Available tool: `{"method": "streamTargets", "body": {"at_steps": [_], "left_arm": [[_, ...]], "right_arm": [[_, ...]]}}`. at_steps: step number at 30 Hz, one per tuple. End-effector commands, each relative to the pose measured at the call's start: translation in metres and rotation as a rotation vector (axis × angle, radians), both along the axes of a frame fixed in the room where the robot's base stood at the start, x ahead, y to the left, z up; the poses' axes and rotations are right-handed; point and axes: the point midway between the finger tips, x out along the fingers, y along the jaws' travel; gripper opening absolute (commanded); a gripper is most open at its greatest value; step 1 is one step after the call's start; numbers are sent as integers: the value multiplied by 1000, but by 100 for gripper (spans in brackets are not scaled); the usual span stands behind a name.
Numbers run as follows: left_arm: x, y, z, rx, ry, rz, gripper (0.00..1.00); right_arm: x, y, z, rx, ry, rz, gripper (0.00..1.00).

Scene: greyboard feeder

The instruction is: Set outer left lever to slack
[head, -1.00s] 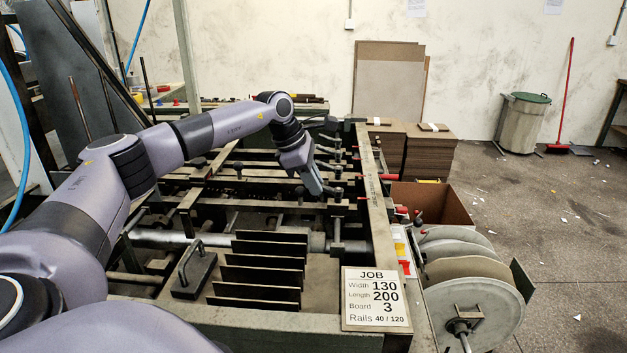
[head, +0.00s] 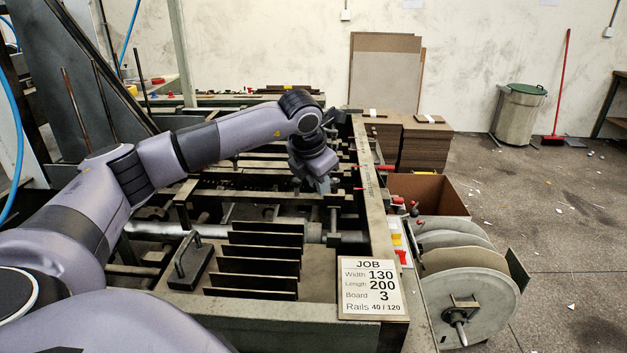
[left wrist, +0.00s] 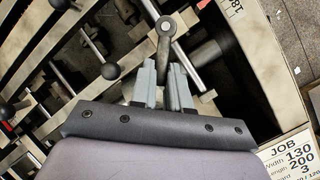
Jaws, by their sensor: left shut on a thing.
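My left gripper (head: 320,187) is low over the feeder frame, near its right-hand rail. In the left wrist view its two fingers (left wrist: 163,88) are closed around the shaft of a dark lever (left wrist: 164,48). The lever's rounded end (left wrist: 166,25) sticks out beyond the fingertips. In the head view the gripper and wrist hide this lever, so I cannot tell there which lever it is or its exact setting. My right gripper is in neither view.
Dark crossbars and rods with round knobs (left wrist: 110,71) lie close beside the gripper. A job card (head: 373,289) sits at the front right corner. Upright dark boards (head: 262,252) and a handled block (head: 190,262) stand in front. Large discs (head: 465,295) stand at the right.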

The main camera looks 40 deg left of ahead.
Motion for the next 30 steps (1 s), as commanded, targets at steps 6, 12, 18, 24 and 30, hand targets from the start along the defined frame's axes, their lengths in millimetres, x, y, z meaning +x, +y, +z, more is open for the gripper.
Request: {"method": "streamTargets", "body": {"at_steps": [6,12,18,24,30], "left_arm": [[3,-14,-2,-4,-1,182,0],[5,-21,-2,-6,-1,320,0],[6,-25,-1,-5,0,409,0],[7,-26,-1,-5,1,452,0],[7,-26,-1,-5,2,464,0]], "right_arm": [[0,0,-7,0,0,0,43],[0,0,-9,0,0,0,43],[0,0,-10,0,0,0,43],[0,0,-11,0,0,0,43],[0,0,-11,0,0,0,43]]}}
